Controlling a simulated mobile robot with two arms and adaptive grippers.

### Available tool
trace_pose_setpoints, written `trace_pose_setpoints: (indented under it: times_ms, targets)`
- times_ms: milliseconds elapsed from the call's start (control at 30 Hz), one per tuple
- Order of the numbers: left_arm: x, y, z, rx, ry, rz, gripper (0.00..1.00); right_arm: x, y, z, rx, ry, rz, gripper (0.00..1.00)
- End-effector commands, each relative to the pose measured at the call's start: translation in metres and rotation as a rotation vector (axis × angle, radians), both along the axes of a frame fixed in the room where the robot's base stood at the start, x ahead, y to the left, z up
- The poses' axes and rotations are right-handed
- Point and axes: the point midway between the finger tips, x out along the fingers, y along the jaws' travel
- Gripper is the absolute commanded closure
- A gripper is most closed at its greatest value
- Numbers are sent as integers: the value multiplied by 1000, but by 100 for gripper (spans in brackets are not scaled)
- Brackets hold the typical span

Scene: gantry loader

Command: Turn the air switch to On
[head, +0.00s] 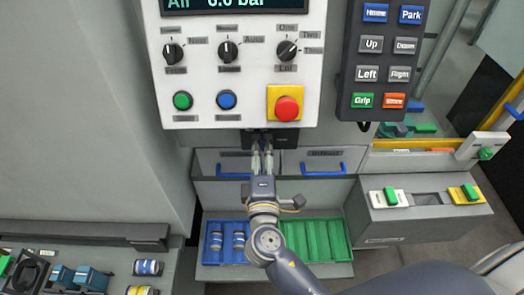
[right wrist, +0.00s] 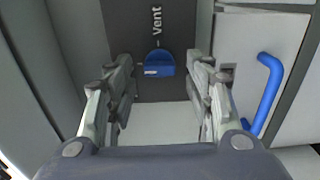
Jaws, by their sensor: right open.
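The air switch shows in the right wrist view as a blue knob (right wrist: 160,62) on a dark plate (right wrist: 150,25). A white mark is on the knob's lower left, and the word "Vent" stands on the plate above it. In the head view the dark switch box (head: 284,139) sits below the white control panel, with the knob hidden by my gripper. My right gripper (head: 262,147) reaches up to this box. Its fingers (right wrist: 158,80) are open, one on each side of the knob and apart from it. My left gripper is not in view.
The control panel (head: 200,70) has rotary knobs, buttons and a red stop button (head: 287,108). A keypad (head: 384,60) hangs at right. Drawers with blue handles (head: 325,170) and blue and green trays (head: 316,240) are below.

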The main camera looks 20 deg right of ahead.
Motion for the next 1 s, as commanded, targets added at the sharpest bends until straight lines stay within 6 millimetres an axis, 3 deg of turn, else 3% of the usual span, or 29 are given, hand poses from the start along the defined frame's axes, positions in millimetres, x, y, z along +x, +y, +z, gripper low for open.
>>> trace_pose_setpoints:
  times_ms: [600, 1000]
  targets:
    - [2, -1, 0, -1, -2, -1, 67, -103, 30, -1, -1, 3, 2, 52]
    - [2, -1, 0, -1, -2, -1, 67, -113, 33, 0, 0, 0, 1, 52]
